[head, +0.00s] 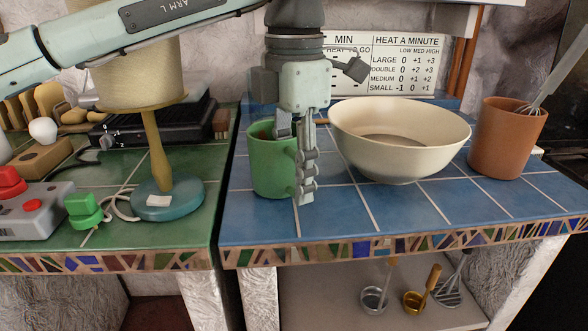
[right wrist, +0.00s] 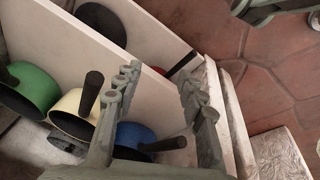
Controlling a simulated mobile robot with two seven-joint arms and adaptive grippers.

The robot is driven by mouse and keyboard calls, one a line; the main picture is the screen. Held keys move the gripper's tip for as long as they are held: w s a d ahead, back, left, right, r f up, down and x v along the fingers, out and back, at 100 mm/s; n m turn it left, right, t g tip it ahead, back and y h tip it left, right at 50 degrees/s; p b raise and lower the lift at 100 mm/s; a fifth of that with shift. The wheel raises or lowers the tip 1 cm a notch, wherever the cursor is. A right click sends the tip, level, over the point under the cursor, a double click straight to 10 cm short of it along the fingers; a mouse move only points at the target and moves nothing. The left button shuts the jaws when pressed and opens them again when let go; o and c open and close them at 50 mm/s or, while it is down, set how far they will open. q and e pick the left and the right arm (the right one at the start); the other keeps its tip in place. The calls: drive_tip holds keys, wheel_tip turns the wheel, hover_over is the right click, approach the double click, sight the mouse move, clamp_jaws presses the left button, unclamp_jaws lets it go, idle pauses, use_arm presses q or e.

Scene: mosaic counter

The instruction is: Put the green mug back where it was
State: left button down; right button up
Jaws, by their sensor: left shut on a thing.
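The green mug (head: 266,165) is upright at the left part of the blue-tiled counter (head: 420,205) in the head view, left of the cream bowl. I cannot tell whether its base touches the tiles. My left gripper (head: 297,165) points down over its right side and is shut on the mug, one finger in front of its wall and the other partly hidden at the rim. My right gripper (right wrist: 157,80) shows in the right wrist view, its two fingers apart with nothing between them.
The cream bowl (head: 397,145) stands close right of my left gripper, with a terracotta pot (head: 506,140) holding a whisk beyond it. A lamp (head: 167,200) stands on the green counter. In the right wrist view, green (right wrist: 35,88) and blue (right wrist: 133,134) pans sit near white dividers.

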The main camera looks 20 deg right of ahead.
use_arm(q)
drive_tip(key=shift+f, duration=0.1)
drive_tip(key=c, duration=0.9)
unclamp_jaws()
use_arm(e)
drive_tip(key=shift+w+r, duration=0.25)
drive_tip(key=shift+r, duration=0.15)
drive_tip(key=shift+s, duration=0.1)
drive_tip(key=shift+s, duration=0.1)
